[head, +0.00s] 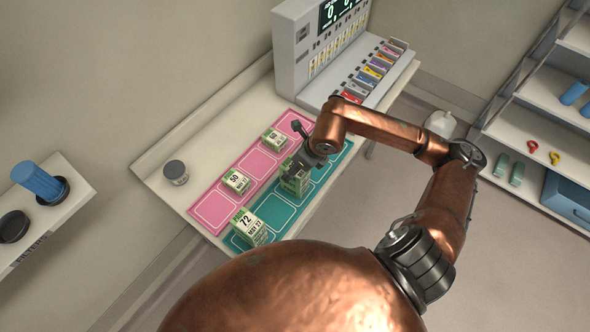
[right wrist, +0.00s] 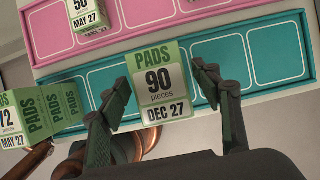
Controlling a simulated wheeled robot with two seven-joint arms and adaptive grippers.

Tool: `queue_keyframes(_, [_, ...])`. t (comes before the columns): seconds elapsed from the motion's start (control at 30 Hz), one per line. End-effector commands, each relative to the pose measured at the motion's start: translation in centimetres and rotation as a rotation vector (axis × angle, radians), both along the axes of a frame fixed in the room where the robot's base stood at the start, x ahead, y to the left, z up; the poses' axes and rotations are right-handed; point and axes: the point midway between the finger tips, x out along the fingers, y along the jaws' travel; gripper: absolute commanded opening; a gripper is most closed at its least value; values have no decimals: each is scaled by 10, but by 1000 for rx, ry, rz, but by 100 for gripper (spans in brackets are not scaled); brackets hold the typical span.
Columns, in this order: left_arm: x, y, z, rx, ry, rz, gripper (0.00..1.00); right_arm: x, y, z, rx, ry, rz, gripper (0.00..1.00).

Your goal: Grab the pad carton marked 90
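The green and white pad carton marked 90 (right wrist: 158,88) stands on the teal mat in the right wrist view, its label reading DEC 27. It also shows in the head view (head: 294,186), partly hidden by my right gripper (head: 300,158). In the right wrist view my right gripper (right wrist: 162,78) is open, with one finger on each side of the carton. Gaps show between the fingers and the carton's sides, so it is not clasped. My left gripper is in neither view.
A carton marked 72 (head: 249,226) stands at the teal strip's near end. A carton marked 50 (head: 237,181) and another (head: 274,139) are on the pink strip (head: 214,208). A grey jar (head: 175,172) stands left; a grey dispenser (head: 318,48) stands behind.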

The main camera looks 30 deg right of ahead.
Motion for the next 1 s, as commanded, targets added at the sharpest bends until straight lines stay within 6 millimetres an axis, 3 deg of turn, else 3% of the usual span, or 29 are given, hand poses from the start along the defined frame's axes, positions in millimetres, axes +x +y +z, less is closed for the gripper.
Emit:
queue_keyframes(0.6, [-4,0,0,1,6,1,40,0,0,0,0,-1,0,14])
queue_keyframes(1.0, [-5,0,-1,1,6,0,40,1,0,7,1,-3,1,13])
